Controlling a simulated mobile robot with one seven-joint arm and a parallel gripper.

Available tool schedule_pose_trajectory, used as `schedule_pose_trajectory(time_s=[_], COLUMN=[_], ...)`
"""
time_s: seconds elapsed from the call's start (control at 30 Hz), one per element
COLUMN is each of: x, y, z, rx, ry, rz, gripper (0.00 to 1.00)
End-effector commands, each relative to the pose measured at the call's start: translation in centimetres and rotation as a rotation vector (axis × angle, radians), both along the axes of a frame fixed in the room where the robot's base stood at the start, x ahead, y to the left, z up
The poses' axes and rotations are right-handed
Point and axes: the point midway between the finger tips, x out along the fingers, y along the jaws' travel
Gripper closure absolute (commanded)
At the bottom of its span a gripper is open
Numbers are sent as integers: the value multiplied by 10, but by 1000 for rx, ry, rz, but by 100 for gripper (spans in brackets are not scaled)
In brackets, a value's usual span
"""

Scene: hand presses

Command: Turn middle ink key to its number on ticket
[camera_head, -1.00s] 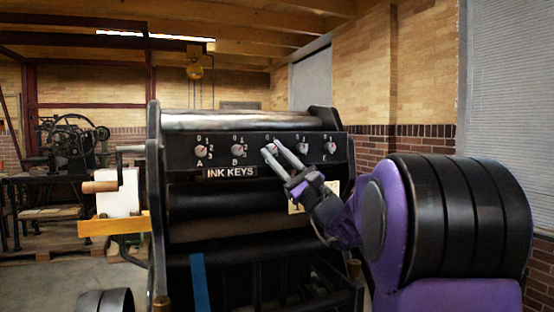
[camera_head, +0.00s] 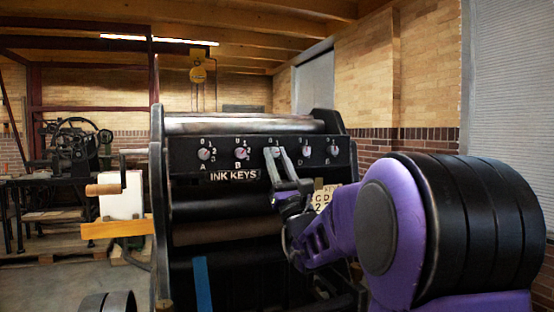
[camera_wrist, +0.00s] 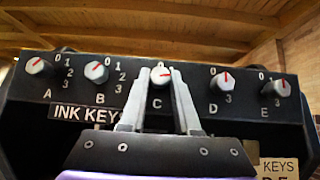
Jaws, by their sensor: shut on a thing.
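The middle ink key, a round pale knob above letter C (camera_wrist: 160,77), sits in the centre of the black panel in the wrist view. Its red mark appears to point toward the right, but the fingers hide most numbers around it; a 0 shows above it. My gripper (camera_wrist: 161,73) is shut on this knob, one finger at each side. In the head view the knob (camera_head: 275,152) is partly covered by my fingers. The ticket (camera_head: 322,198) is a cream card behind my gripper, partly hidden. It shows at the lower right in the wrist view (camera_wrist: 277,167), headed KEYS.
Keys A (camera_wrist: 37,66) and B (camera_wrist: 96,72) are at the left, keys D (camera_wrist: 222,81) and E (camera_wrist: 281,88) at the right. The INK KEYS label (camera_head: 233,175) is below the knobs. A crank handle (camera_head: 103,189) sticks out left of the press.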

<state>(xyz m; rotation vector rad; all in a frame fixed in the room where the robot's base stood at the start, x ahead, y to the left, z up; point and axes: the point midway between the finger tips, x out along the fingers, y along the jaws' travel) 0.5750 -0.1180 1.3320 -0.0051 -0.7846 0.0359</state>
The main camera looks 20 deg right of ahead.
Motion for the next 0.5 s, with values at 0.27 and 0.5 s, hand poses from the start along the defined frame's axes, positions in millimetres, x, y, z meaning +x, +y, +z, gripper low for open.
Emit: schedule_pose_trajectory(time_s=[0.27,0.5], x=[0,0], y=[0,0], z=[0,0], rx=[1,-1], ry=[1,0], rz=[1,1], gripper=[100,39])
